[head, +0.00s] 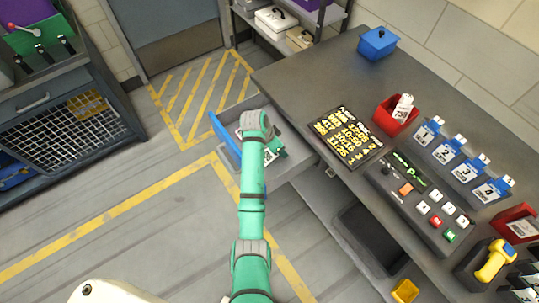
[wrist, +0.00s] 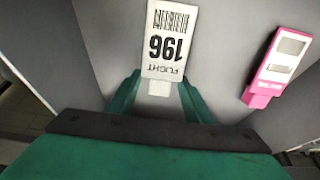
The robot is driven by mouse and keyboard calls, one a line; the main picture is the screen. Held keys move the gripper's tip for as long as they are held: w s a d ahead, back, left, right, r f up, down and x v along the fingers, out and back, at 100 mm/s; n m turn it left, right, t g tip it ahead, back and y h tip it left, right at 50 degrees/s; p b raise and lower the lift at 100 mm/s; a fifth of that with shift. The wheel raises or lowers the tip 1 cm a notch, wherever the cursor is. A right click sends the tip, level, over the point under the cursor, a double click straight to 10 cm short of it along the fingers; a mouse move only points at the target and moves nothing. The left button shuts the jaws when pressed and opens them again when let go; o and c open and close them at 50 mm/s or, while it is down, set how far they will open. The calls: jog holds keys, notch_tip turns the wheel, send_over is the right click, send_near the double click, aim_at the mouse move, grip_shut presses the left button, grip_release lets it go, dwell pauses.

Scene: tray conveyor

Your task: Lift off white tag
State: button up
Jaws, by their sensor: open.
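In the head view my green arm reaches to a grey tray with a blue side (head: 226,140). Part of a white tag (head: 270,155) shows beside the arm. My fingertips are hidden there.
A pink tag (wrist: 278,65) is to the right of the white one. On the grey counter (head: 310,75) stand a red bin (head: 389,117) with another white tag, a blue box (head: 377,43), a yellow-numbered board (head: 347,137), a button panel (head: 425,205) and a yellow scanner (head: 495,262).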

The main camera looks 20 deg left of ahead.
jog(key=c, duration=0.7)
notch_tip(320, 180, up, 10)
dwell(0.4)
jog(key=shift+r, duration=0.15)
jog(key=shift+r, duration=3.1)
